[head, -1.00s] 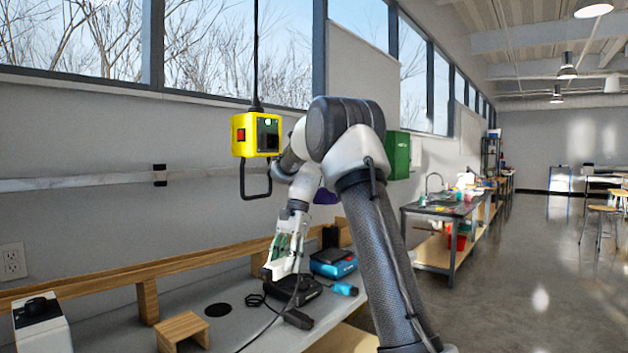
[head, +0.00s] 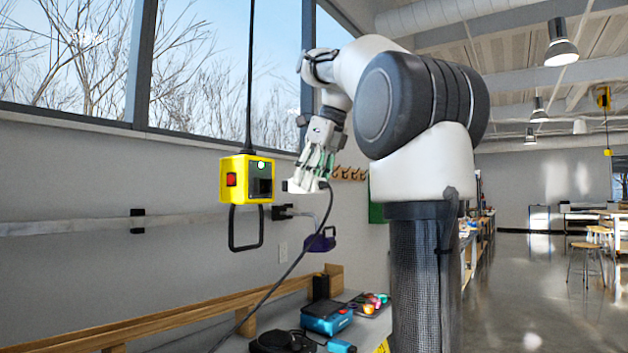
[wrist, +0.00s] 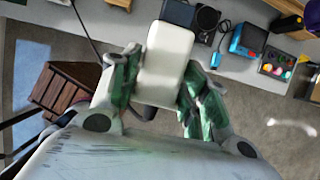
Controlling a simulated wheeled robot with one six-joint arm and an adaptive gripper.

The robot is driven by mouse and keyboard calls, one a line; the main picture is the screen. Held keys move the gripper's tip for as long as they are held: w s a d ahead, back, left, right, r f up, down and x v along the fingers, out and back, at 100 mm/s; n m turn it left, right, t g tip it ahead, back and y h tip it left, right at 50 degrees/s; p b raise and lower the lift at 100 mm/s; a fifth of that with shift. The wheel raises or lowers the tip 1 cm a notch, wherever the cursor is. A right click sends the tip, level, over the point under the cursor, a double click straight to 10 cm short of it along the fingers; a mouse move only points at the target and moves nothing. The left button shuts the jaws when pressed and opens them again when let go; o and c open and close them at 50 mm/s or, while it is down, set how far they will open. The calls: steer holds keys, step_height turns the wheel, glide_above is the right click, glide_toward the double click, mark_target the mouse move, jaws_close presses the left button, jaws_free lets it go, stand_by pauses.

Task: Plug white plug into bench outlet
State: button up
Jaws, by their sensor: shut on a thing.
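My gripper (head: 312,183) is shut on a white plug (wrist: 166,62), held in the air above the bench. In the wrist view the plug sits between the green finger pads, its outer end pointing toward the bench. In the head view a black cord (head: 275,282) hangs from the gripper area down to the bench. A yellow outlet box (head: 233,180) with a red switch and a green light hangs on a black cable, to the left of the gripper. The plug's prongs are hidden.
The bench (wrist: 238,70) carries a blue device (head: 327,318) and a tray of coloured balls (head: 378,303). A wooden rail (head: 170,325) runs along its back. A purple object (head: 320,242) hangs by the wall. A black loop handle hangs under the yellow box.

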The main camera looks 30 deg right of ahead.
steer(key=shift+w+a, duration=0.35)
steer(key=shift+w, duration=0.55)
steer(key=shift+w+a, duration=0.3)
steer(key=shift+w, duration=0.65)
steer(key=shift+w+a, duration=0.35)
steer(key=shift+w, duration=0.55)
steer(key=shift+w+a, duration=0.25)
steer(key=shift+w, duration=0.4)
steer(key=shift+w+a, duration=0.25)
steer(key=shift+w, duration=0.4)
steer(key=o, duration=1.2)
steer(key=v, duration=0.7)
steer(key=shift+s+r, duration=0.1)
steer(key=shift+r, duration=0.15)
